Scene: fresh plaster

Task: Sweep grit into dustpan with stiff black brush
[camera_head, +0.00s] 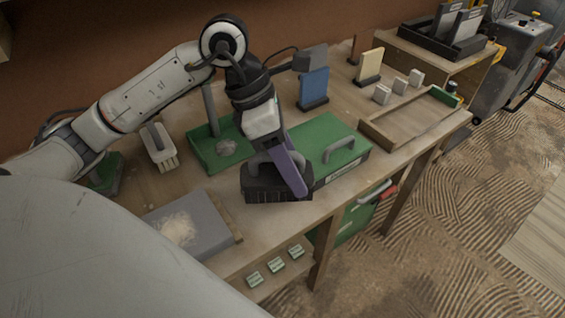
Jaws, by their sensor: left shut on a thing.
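My left gripper (277,172) is shut on the handle of a stiff black brush (278,193). It holds the brush bristles-down over the front edge of the bench; whether the bristles touch the wood I cannot tell. A pale heap of grit (180,226) lies on a grey board (207,214) at the front left, apart from the brush. A green open tray with an upright grey handle, which looks like the dustpan (206,162), stands behind the brush, partly hidden by my arm. A grey heap is in it. My right gripper is out of view.
A green case (330,139) with a grey handle lies right of the brush. A white-bristled brush (160,151) stands left. A blue block (314,87), a wooden tray (412,121) and small grey blocks (382,94) are further right. Green-labelled pieces (275,264) sit on a lower shelf.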

